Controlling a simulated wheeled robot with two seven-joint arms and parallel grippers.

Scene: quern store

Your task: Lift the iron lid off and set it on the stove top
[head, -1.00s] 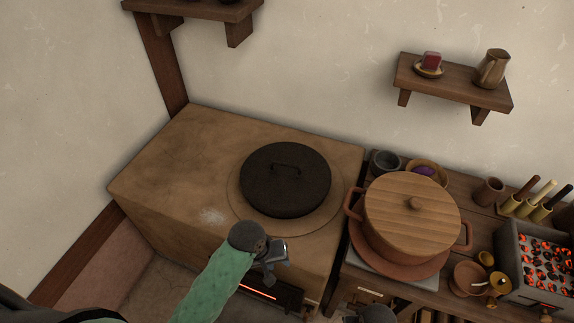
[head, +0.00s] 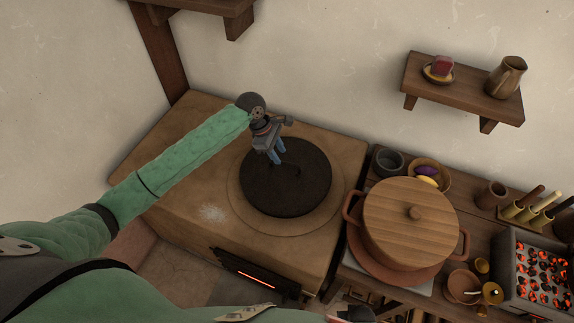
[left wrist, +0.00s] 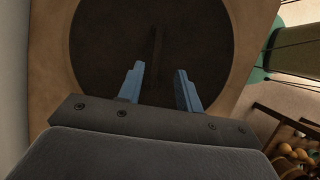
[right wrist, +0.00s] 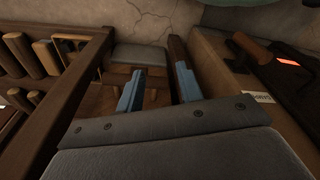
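The round black iron lid (head: 290,195) lies flat on the clay stove top (head: 170,160), inside a paler ring. My left gripper (head: 275,162) is over the lid's far part, pointing down, with its fingers by the lid's handle. In the left wrist view the fingers (left wrist: 160,88) are open, with the dark lid (left wrist: 125,40) below and the bar handle (left wrist: 157,50) in line with the gap between them. The handle does not look gripped. My right gripper (right wrist: 158,85) shows in the right wrist view, open and empty, low beside the wooden furniture.
A clay pot with a wooden lid (head: 410,215) stands on the wooden table right of the stove. A brazier of glowing coals (head: 545,270) is at the far right. A wall shelf (head: 460,92) holds a jug. The stove top's left part is clear.

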